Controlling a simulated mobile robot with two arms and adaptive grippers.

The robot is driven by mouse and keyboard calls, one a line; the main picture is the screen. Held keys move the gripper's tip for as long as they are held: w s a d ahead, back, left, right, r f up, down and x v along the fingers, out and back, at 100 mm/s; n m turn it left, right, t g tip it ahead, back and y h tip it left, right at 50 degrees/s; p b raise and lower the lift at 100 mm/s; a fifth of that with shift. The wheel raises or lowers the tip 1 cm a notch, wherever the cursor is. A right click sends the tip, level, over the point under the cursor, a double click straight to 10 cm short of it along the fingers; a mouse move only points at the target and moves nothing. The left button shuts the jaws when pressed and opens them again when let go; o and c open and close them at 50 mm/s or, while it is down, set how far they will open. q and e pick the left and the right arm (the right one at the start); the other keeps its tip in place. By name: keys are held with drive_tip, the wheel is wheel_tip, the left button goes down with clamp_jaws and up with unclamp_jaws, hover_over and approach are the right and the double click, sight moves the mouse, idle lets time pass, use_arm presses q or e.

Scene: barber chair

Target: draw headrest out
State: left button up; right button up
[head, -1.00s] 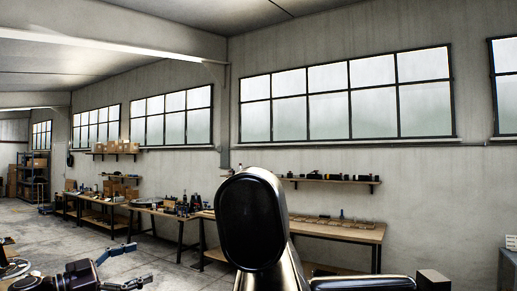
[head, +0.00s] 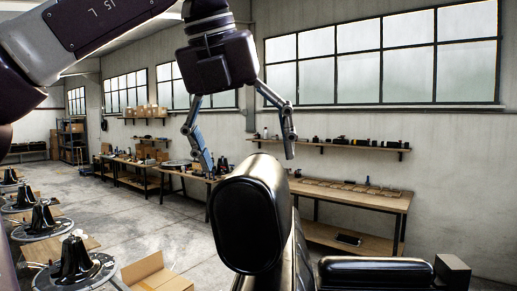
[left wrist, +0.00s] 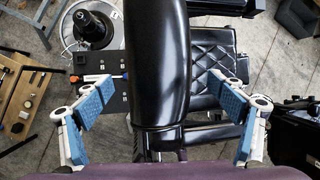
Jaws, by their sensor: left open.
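The black padded headrest (head: 248,222) stands at the top of the barber chair in the lower middle of the head view. My left gripper (head: 248,162) is open above it, fingers pointing down, one tip to each side. In the left wrist view, the headrest (left wrist: 158,60) runs down the middle, between the blue-padded fingers of my left gripper (left wrist: 162,98). Both pads look apart from it. The quilted black chair seat (left wrist: 222,78) shows below and to the right. My right gripper is not in view.
A black armrest (head: 375,270) extends at the lower right. Workbenches (head: 355,195) line the back wall. Round bases with black parts (head: 75,262) and an open cardboard box (head: 155,275) are at the lower left. Open floor lies between them and the benches.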

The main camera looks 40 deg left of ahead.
use_arm(q)
drive_tip(key=shift+a+f, duration=0.15)
drive_tip(key=shift+f, duration=0.15)
drive_tip(key=x, duration=0.2)
drive_tip(key=p+x, duration=0.1)
drive_tip(key=x, duration=0.4)
drive_tip(key=shift+w+a+p, duration=0.25)
drive_tip(key=shift+a+p, duration=0.1)
drive_tip(key=shift+a, duration=0.1)
drive_tip(key=shift+w+a+f, duration=0.1)
drive_tip(key=shift+w+f, duration=0.05)
drive_tip(key=shift+f, duration=0.1)
drive_tip(key=c, duration=2.1)
drive_tip(key=o, duration=1.4)
drive_tip(key=c, duration=1)
drive_tip(key=shift+c, duration=0.3)
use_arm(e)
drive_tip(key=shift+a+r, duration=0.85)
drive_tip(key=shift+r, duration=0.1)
